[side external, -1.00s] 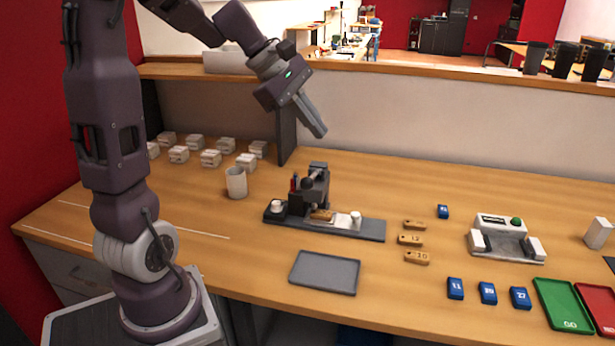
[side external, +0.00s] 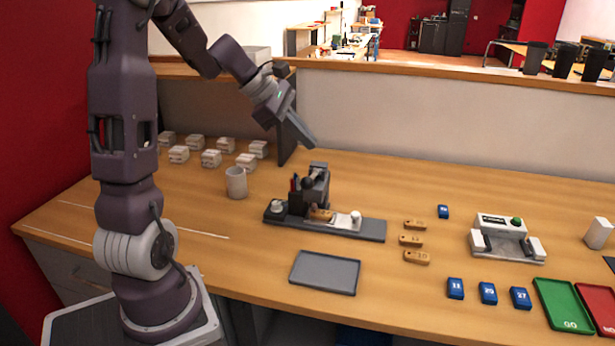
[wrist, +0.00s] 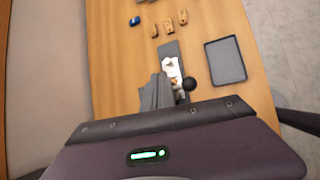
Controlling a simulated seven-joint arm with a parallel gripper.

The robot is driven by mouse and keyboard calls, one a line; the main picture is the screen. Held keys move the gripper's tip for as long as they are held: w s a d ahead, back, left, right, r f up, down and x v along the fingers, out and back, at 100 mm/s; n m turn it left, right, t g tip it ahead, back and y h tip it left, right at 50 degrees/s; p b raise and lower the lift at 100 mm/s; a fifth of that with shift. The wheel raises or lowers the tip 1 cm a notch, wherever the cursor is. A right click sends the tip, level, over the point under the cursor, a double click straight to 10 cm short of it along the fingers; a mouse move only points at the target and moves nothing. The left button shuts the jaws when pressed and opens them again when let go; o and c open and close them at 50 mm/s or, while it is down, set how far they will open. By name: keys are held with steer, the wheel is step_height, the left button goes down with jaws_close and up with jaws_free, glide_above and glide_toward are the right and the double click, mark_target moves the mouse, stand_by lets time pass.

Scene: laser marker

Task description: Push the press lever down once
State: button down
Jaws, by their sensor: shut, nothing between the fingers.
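The press (side external: 314,192) stands upright on a dark base plate (side external: 368,230) in the middle of the table. Its lever ends in a black ball knob (side external: 308,183), which also shows in the wrist view (wrist: 189,84). A wooden tag (side external: 321,215) lies under the press head. My gripper (side external: 309,142) is shut and empty. It is in the air above the press, tilted down to the right, apart from the lever. In the wrist view my fingers (wrist: 152,92) point toward the press and hide part of it.
A grey tray (side external: 325,273) lies in front of the press. A white cup (side external: 236,183) and several white boxes (side external: 211,158) stand to the left. Several wooden tags (side external: 411,240) lie to the right. A dark upright panel (side external: 288,135) stands behind my gripper.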

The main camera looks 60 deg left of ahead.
steer(key=shift+s+d+f, duration=0.15)
steer(key=shift+f, duration=0.6)
steer(key=shift+s+d+f, duration=0.15)
steer(key=shift+f, duration=0.6)
steer(key=shift+s+d+f, duration=0.15)
steer(key=shift+f, duration=0.6)
steer(key=shift+f, duration=0.1)
steer(key=shift+f, duration=0.3)
steer(key=shift+s+d+f, duration=0.15)
steer(key=shift+f, duration=0.45)
steer(key=shift+s+d+f, duration=0.1)
steer(key=shift+s+f, duration=0.05)
steer(key=shift+f, duration=0.45)
stand_by(1.4)
steer(key=shift+r, duration=0.1)
steer(key=shift+w+a+r, duration=0.15)
steer(key=shift+r, duration=0.6)
steer(key=shift+w+a+r, duration=0.15)
steer(key=shift+r, duration=0.6)
steer(key=shift+w+a+r, duration=0.15)
steer(key=shift+r, duration=0.65)
steer(key=shift+w+a+r, duration=0.1)
steer(key=shift+w+r, duration=0.05)
steer(key=shift+r, duration=0.7)
steer(key=shift+w+a+r, duration=0.15)
steer(key=shift+r, duration=0.65)
